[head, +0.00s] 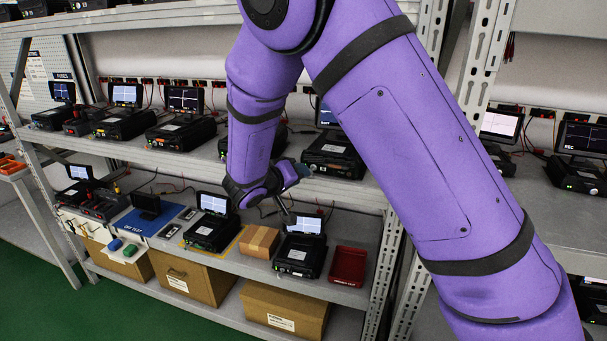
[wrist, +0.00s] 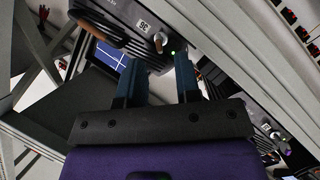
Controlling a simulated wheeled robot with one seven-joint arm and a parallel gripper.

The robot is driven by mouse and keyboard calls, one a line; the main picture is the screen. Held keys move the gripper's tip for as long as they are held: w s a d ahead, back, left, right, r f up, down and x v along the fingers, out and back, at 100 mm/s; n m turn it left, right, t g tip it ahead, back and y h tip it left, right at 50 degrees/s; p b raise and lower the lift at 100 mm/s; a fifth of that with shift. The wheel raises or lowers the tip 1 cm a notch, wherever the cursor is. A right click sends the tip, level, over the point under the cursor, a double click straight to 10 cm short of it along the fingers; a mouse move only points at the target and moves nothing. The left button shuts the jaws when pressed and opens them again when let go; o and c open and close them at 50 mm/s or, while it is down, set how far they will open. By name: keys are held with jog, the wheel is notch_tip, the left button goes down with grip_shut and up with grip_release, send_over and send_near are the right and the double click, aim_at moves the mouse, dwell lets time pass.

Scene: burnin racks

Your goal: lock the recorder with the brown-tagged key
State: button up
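In the wrist view a dark recorder-like unit (wrist: 120,14) carries a white label reading like 36. On its face is a small round silver lock with a brown piece (wrist: 158,45), which looks like the brown-tagged key; how it is turned cannot be told. My gripper (wrist: 160,65) has its two blue-grey fingers apart, with nothing seen held between them. The brown piece is just beyond the fingertips, apart from them.
A cardboard box (head: 262,241) stands left of that unit and a red tray (head: 348,266) right of it. More black units, such as one (head: 207,233), line the shelves. An upright post (head: 380,270) stands right. A blue mat (head: 137,222) lies farther left.

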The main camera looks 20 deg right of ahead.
jog(key=v, duration=0.7)
jog(key=shift+s+a, duration=0.15)
jog(key=shift+a, duration=0.05)
jog(key=shift+r, duration=0.15)
jog(key=s+d+r+n+t+y, duration=0.1)
jog(key=d+r+t+y, duration=0.1)
jog(key=r+y, duration=0.6)
jog(key=s+d+r+t+y, duration=0.1)
jog(key=d+r+t+y, duration=0.1)
jog(key=r+y, duration=0.55)
jog(key=s+d+g+h, duration=0.1)
jog(key=s+d+g, duration=0.2)
jog(key=s, duration=1.2)
jog(key=s+d+r+g+h, duration=0.1)
jog(key=s+d+g, duration=0.3)
jog(key=s+d, duration=0.5)
jog(key=s+h, duration=0.1)
jog(key=s, duration=0.4)
jog(key=shift+s+d+r, duration=0.2)
jog(key=shift+s, duration=0.2)
